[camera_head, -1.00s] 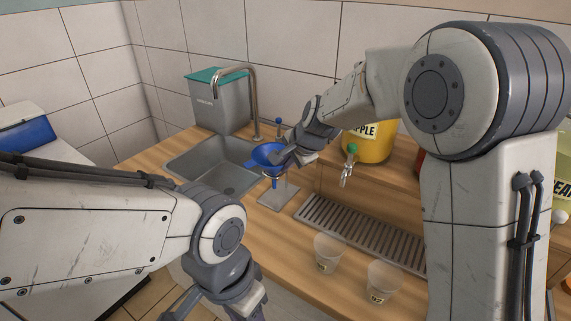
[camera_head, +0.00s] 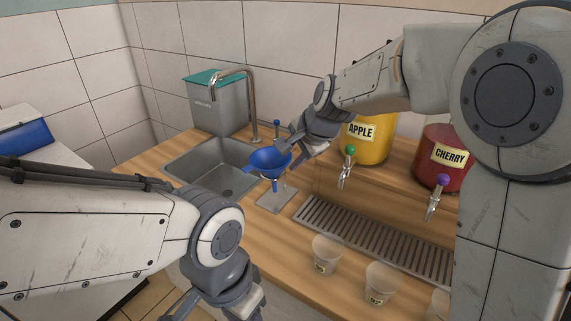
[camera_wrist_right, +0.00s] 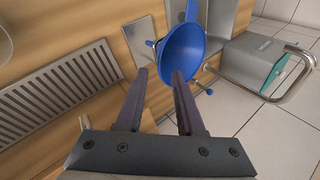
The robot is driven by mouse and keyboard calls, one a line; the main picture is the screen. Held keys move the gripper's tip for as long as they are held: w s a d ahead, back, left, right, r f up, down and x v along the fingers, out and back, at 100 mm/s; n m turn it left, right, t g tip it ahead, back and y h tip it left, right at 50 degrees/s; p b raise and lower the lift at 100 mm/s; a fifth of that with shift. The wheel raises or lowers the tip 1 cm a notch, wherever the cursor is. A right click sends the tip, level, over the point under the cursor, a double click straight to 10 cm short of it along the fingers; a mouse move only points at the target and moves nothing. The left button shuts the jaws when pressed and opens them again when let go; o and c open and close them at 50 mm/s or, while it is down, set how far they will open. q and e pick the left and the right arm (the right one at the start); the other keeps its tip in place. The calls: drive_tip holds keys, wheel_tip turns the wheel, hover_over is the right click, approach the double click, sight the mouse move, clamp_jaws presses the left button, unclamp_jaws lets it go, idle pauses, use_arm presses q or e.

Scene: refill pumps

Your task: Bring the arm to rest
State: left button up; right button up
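My right gripper (camera_head: 298,152) is beside the blue funnel (camera_head: 270,159), up and to its right in the head view. In the right wrist view the two fingers (camera_wrist_right: 160,75) stand apart with nothing between them, and the funnel (camera_wrist_right: 188,58) lies just beyond their tips. The funnel sits upright in its metal stand (camera_head: 275,198) on the counter. My left gripper (camera_head: 222,300) hangs low at the bottom edge of the head view. Its fingertips are cut off, so its opening does not show.
A yellow APPLE container (camera_head: 362,135) and a red CHERRY container (camera_head: 443,157) stand on a raised shelf. A slotted drip tray (camera_head: 375,238) lies below. Clear cups (camera_head: 327,253) stand at the front. A sink (camera_head: 210,172) with a curved tap (camera_head: 253,100) is left.

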drive_tip(key=s+f+n+g+h, duration=0.1)
drive_tip(key=s+f+n+g, duration=0.2)
drive_tip(key=s+n, duration=0.6)
drive_tip(key=s+f+n+g+h, duration=0.1)
drive_tip(key=s+f+n+g, duration=0.2)
drive_tip(key=s+n, duration=0.6)
drive_tip(key=s+f, duration=0.2)
drive_tip(key=s, duration=1.3)
drive_tip(key=shift+d, duration=0.2)
